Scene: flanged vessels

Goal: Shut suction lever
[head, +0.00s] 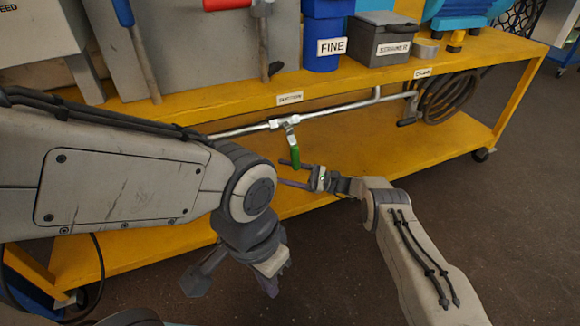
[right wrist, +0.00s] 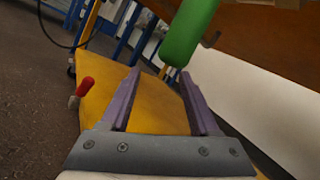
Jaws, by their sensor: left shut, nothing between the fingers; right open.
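The suction lever has a green handle (head: 295,156) that hangs down, slightly tilted, from a valve on the grey pipe (head: 340,109). The pipe runs under the shelf edge with the white suction label (head: 290,98). My right gripper (head: 286,172) is open and empty, beside the lower end of the handle. In the right wrist view its two purple fingers (right wrist: 160,72) are spread, and the green handle (right wrist: 190,35) comes down from the top near the right fingertip. I cannot tell whether they touch. My left gripper (head: 273,286) is shut and empty, low in front of the cart.
The yellow cart (head: 420,147) has a lower shelf behind the handle. A drain label (head: 423,72) and a coiled hose (head: 448,97) are at the right. A red-handled part (right wrist: 85,88) shows left in the wrist view. The floor at the right is clear.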

